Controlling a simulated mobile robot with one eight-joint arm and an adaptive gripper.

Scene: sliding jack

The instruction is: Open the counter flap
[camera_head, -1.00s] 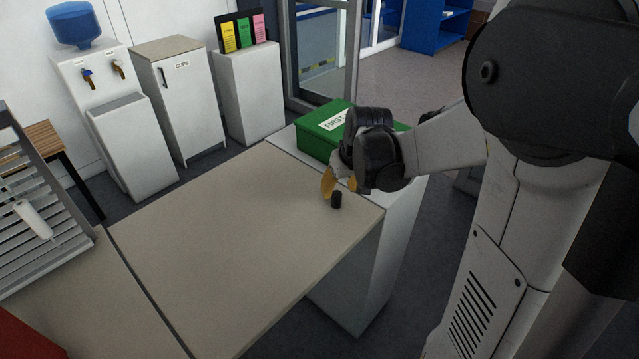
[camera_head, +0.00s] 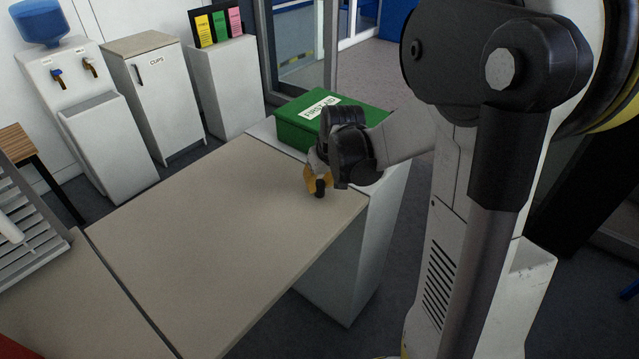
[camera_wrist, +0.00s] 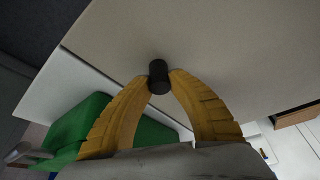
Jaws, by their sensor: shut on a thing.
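The counter flap (camera_head: 215,205) is a flat beige panel lying level, its far right end resting at the white pedestal (camera_head: 345,265). A short black cylindrical knob (camera_wrist: 158,77) stands on the flap near its free end; it also shows in the head view (camera_head: 320,188). My gripper (camera_wrist: 158,76) has its two yellow fingers closed on the knob, one on each side. In the head view my gripper (camera_head: 317,182) is low over the flap's far right corner.
A green first aid box (camera_head: 300,130) sits on the pedestal just behind my gripper. A water dispenser (camera_head: 95,110), a cups cabinet (camera_head: 155,95) and a leaflet stand (camera_head: 225,80) line the back wall. A grey slatted rack (camera_head: 35,235) stands at the left.

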